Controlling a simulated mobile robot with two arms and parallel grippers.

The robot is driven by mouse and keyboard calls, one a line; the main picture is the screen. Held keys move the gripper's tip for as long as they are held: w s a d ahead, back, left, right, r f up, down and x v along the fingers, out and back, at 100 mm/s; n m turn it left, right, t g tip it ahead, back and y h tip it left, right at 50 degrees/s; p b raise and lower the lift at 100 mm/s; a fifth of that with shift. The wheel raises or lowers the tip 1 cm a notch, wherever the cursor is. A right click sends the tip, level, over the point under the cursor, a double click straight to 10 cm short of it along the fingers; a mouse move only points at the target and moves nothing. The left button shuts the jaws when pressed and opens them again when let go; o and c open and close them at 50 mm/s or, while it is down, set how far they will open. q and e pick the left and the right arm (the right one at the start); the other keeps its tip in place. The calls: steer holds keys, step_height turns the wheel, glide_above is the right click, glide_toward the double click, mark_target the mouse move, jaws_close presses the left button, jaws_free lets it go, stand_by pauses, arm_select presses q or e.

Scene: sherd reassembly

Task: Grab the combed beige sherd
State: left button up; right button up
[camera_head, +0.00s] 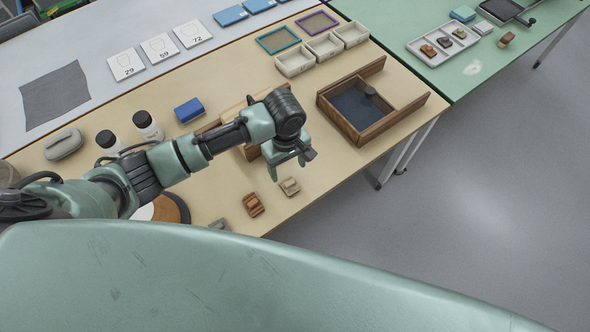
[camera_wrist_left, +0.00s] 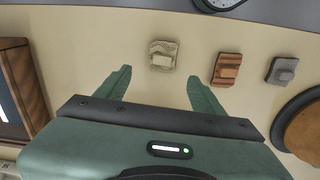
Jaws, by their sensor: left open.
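The combed beige sherd (camera_head: 290,187) lies on the tan table near its front edge. In the left wrist view the sherd (camera_wrist_left: 163,55) lies beyond the fingertips, between their lines and apart from both. My left gripper (camera_head: 288,171) is open and empty above the table, close to the sherd; its two fingers also show in the left wrist view (camera_wrist_left: 159,75). My right gripper is not in view.
A reddish-brown sherd (camera_head: 253,205) and a grey sherd (camera_wrist_left: 282,70) lie beside the beige one. A wooden box (camera_head: 336,122) with a dark inside stands to the right. A round turntable (camera_wrist_left: 296,112) is near the grey sherd.

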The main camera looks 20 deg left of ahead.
mark_target(290, 184)
arm_select(q)
steer(key=f, duration=0.1)
steer(key=s+f, duration=0.1)
steer(key=f+p, duration=0.1)
steer(key=shift+s+d+f, duration=0.25)
steer(key=shift+d+f, duration=0.05)
steer(key=f, duration=0.2)
steer(key=shift+w+f, duration=0.3)
steer(key=shift+f, duration=0.3)
steer(key=shift+d, duration=0.1)
steer(key=c, duration=1.2)
jaws_close()
steer(key=shift+r, duration=0.1)
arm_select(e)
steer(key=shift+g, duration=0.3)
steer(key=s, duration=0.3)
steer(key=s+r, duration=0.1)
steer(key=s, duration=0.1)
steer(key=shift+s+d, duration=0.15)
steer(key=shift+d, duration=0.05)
